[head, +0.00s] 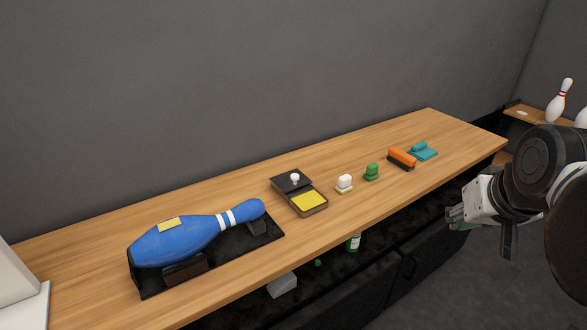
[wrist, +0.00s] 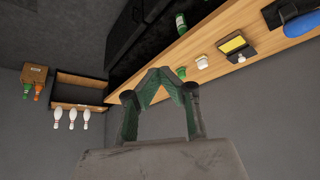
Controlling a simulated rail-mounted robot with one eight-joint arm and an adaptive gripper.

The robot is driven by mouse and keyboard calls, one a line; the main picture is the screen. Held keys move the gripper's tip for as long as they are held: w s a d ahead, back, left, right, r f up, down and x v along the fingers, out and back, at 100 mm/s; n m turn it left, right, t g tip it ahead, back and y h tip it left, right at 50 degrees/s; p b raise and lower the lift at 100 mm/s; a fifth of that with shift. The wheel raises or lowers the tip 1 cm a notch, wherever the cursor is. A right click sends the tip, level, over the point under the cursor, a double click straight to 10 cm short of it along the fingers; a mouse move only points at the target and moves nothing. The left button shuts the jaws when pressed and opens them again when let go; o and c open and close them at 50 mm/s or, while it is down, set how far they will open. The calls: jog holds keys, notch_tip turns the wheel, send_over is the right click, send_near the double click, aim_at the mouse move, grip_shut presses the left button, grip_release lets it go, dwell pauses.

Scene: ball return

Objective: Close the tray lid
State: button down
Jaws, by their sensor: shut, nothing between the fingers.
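The small dark tray (head: 315,212) sits near the middle of the wooden counter, with a yellow pad (head: 308,201) showing inside. Its dark lid (head: 283,184) is open, folded back toward the wall, with a white knob (head: 294,178) on it. The yellow pad (wrist: 232,44) and white knob (wrist: 241,58) also show at the upper right of the wrist view. My gripper (head: 456,217) is off the counter's front edge at the right, well apart from the tray. In the wrist view, its fingertips (wrist: 160,73) meet with nothing between them.
A blue bowling pin (head: 195,236) lies on a black stand left of the tray. A white stamp (head: 344,183), a green stamp (head: 371,172), an orange brush (head: 402,157) and a teal item (head: 422,152) stand to its right.

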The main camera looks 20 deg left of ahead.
jog(key=w+a+r+n+g, duration=0.15)
jog(key=w+a, duration=0.25)
jog(key=w, duration=0.4)
jog(key=w+a+r+t, duration=0.1)
jog(key=w+a+r, duration=0.25)
jog(key=w, duration=0.35)
jog(key=n+g+y+p, duration=0.2)
jog(key=n+g+p, duration=0.1)
jog(key=n, duration=0.2)
send_over(288, 174)
notch_tip(288, 174, down, 27)
jog(key=shift+r, duration=0.1)
jog(key=shift+s+d+f, duration=0.2)
jog(key=shift+s+d, duration=0.45)
jog(key=shift+s, duration=0.15)
jog(key=shift+s+d+f, duration=0.2)
jog(key=shift+s+d, duration=0.45)
jog(key=shift+s, duration=0.1)
